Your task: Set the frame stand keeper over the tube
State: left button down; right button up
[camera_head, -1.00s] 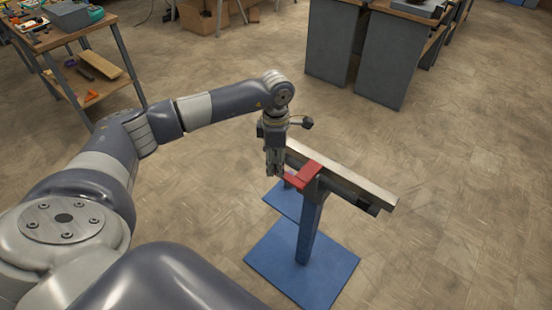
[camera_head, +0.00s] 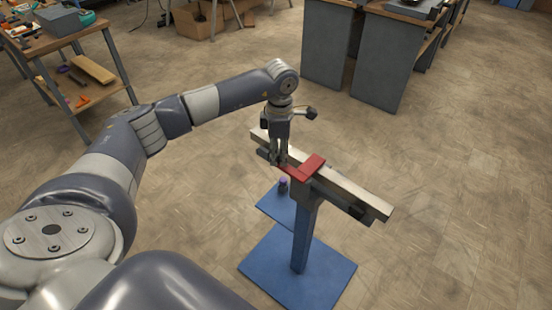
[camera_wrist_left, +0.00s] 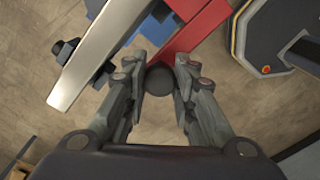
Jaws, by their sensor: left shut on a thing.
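The silver square tube (camera_head: 350,190) rests across the top of the blue frame stand (camera_head: 304,235). The red keeper (camera_head: 313,165) is at the stand's head, with one part across the top of the tube and a red arm reaching left along the tube's near side. My left gripper (camera_head: 279,162) points down at the left end of that arm, shut on the keeper. In the left wrist view, the fingers (camera_wrist_left: 160,82) are around a dark round end at the red bar (camera_wrist_left: 205,30); the tube (camera_wrist_left: 100,50) lies to the left. Exact seating under the red part is hidden.
The stand's blue base plate (camera_head: 330,275) lies on the floor. A small dark and purple piece (camera_head: 283,185) shows below my gripper. A cluttered workbench (camera_head: 75,35) is at the far left, grey cabinets (camera_head: 385,65) at the back. The floor at the right is clear.

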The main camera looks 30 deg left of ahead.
pick_arm(q)
jog(key=shift+d, duration=0.15)
jog(key=c, duration=1.5)
grip_release()
jog(key=shift+c, duration=0.2)
jog(key=shift+o, duration=1.1)
jog(key=shift+d, duration=0.1)
jog(key=shift+r, duration=0.15)
notch_tip(320, 180, up, 12)
pick_arm(e)
jog(key=shift+s+a, duration=0.1)
jog(key=shift+s, duration=0.6)
